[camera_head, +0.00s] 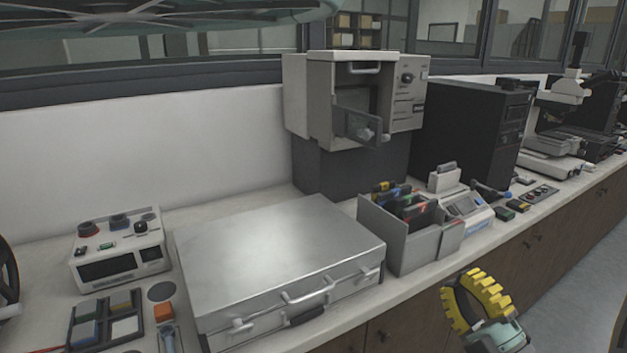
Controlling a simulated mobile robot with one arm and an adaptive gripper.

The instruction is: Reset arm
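My gripper (478,298) is at the lower right, in front of the bench's front edge. Its yellow ridged finger parts curve upward from a grey-green wrist. I cannot tell from this angle how far apart the fingers are, and no held object shows. The light grey machine (408,105), perhaps the mounting press, stands on a dark block at the back centre. A dark panel (357,125) on its front hangs ajar, with a small grey piece at its lower edge. My gripper is well apart from the machine.
A silver case (275,250) lies closed on the bench. A grey divided holder (385,228) with coloured items stands beside it. A control box (118,250) and tray (105,320) are at left. A black tower (465,130) and microscope (570,90) are at right. The aisle (585,270) is free.

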